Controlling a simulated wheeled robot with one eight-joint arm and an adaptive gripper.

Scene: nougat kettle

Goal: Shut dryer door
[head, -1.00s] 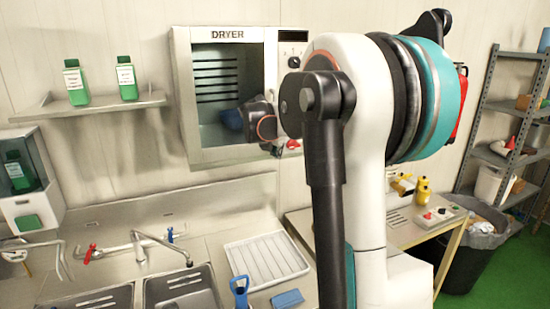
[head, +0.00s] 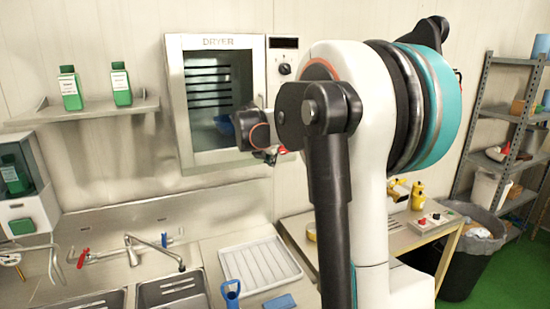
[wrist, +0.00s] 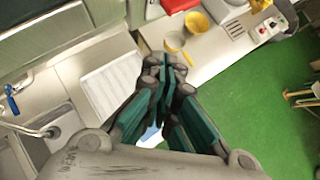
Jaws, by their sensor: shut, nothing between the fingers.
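The dryer (head: 284,68) is mounted on the back wall, with its control panel and knob at its right. Its grey-framed door (head: 175,105) has a window, through which slats and something blue show. The door looks flush with the front or nearly so; I cannot tell if it is fully shut. In the head view my arm's dark wrist is in front of the dryer's lower right, and the fingers are mostly hidden. In the wrist view my gripper (wrist: 165,62) is shut and empty, above the worktop. Contact with the door cannot be seen.
A shelf (head: 85,113) with two green bottles is at left. Below are sinks (head: 172,288), taps and a white ribbed tray (head: 260,262). A side table with yellow items and a control box (head: 437,220), a bin (head: 465,262) and a rack stand at right. Green floor is open there.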

